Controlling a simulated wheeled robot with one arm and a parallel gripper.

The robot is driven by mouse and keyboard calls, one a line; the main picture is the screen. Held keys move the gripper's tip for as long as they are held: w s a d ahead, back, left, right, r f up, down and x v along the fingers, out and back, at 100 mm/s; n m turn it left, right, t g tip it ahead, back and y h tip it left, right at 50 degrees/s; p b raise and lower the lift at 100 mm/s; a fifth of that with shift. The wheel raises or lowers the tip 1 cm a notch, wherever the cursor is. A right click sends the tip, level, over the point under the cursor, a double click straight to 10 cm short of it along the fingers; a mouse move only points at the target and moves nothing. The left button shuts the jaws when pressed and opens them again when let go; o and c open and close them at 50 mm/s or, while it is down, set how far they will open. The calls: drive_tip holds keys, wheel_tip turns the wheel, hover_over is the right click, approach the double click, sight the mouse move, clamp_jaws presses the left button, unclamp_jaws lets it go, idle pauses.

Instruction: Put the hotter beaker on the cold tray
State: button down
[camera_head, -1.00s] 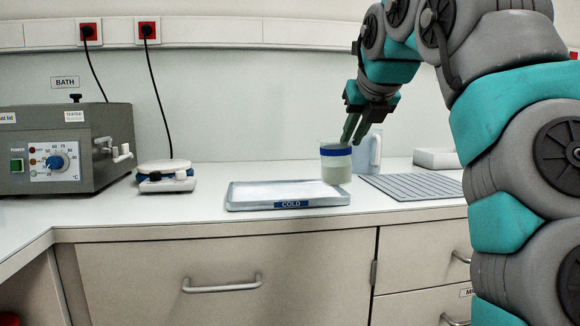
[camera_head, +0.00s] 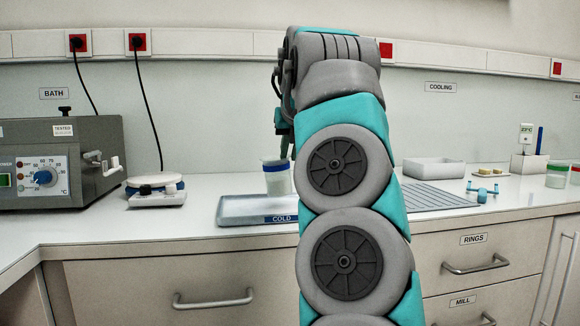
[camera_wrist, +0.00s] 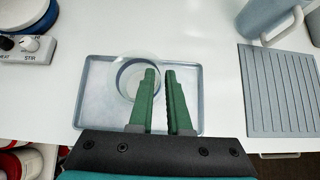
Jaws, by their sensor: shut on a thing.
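A clear beaker with a blue band (camera_head: 277,178) is over the back part of the grey cold tray (camera_head: 240,212), which bears a "COLD" label. In the wrist view the beaker (camera_wrist: 124,77) is seen from above, over the tray (camera_wrist: 82,98). My gripper (camera_wrist: 160,72) is shut on the beaker's wall at its right side. In the head view my arm hides most of the gripper and the right part of the tray. I cannot tell whether the beaker's base touches the tray.
A grey water bath (camera_head: 60,165) and a hot plate (camera_head: 155,190) stand left of the tray. A ribbed mat (camera_head: 435,196) lies to its right, with a jug (camera_wrist: 270,20) behind.

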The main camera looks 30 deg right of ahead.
sight(289, 168)
wheel_tip(289, 168, down, 3)
drive_tip(key=shift+s+d+r+b, duration=0.1)
drive_tip(key=shift+r+b, duration=0.1)
drive_tip(key=shift+b, duration=0.6)
drive_tip(key=shift+f, duration=0.45)
drive_tip(key=c, duration=0.8)
unclamp_jaws()
drive_tip(key=shift+r, duration=0.1)
drive_tip(key=shift+c, duration=0.2)
drive_tip(key=p+v, duration=0.1)
drive_tip(key=v, duration=1.1)
drive_tip(key=shift+p, duration=0.35)
